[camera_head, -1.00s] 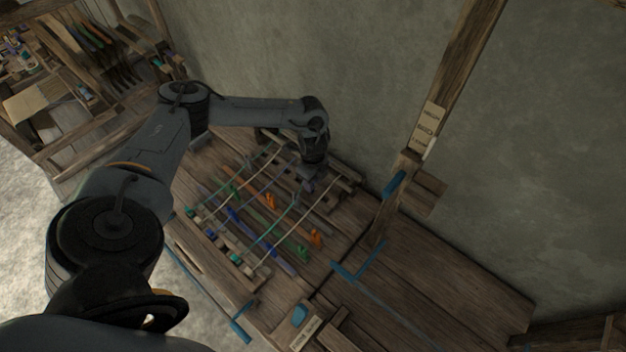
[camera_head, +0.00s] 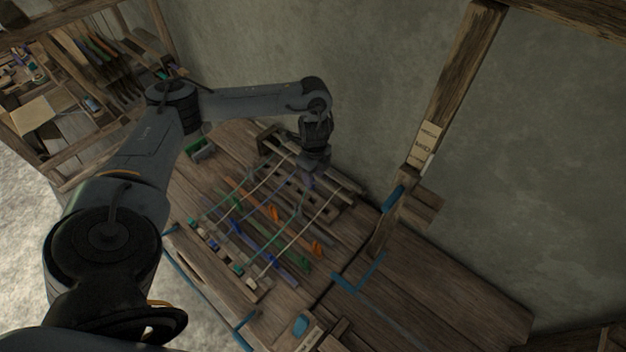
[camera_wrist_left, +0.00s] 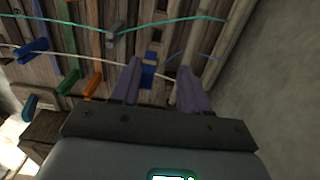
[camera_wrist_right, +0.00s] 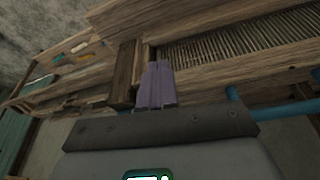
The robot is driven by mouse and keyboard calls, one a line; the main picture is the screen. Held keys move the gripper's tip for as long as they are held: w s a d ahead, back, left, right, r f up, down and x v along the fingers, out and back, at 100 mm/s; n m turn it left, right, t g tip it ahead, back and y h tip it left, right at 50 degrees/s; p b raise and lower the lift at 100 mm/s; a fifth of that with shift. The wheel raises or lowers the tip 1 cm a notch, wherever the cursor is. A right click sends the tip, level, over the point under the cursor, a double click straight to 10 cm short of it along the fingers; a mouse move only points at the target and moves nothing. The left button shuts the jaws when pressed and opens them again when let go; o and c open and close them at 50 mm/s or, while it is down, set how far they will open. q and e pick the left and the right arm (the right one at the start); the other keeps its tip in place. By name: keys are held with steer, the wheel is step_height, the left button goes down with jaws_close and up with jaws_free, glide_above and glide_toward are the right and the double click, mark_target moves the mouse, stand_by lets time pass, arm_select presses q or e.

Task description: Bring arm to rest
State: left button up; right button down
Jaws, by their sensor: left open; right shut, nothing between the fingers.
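My left arm reaches in from the left in the head view, and its gripper (camera_head: 312,178) points down over the far end of a wooden rack of coloured sticks and cords. In the left wrist view the two purple fingers of my left gripper (camera_wrist_left: 168,84) stand apart with nothing held between them; a blue piece shows beyond the gap. My right gripper (camera_wrist_right: 157,85) shows only in the right wrist view. Its purple fingers are together and empty, in front of the wooden loom frame (camera_wrist_right: 210,25). My right arm is not visible in the head view.
A wooden post (camera_head: 452,95) rises at the right. A shelf (camera_head: 85,150) stands at the far left. The comb-like reed (camera_wrist_right: 240,48) is close to my right gripper. The right tabletop is mostly clear.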

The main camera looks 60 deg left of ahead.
arm_select(q)
steer(key=shift+r, duration=0.35)
steer(key=shift+r, duration=0.1)
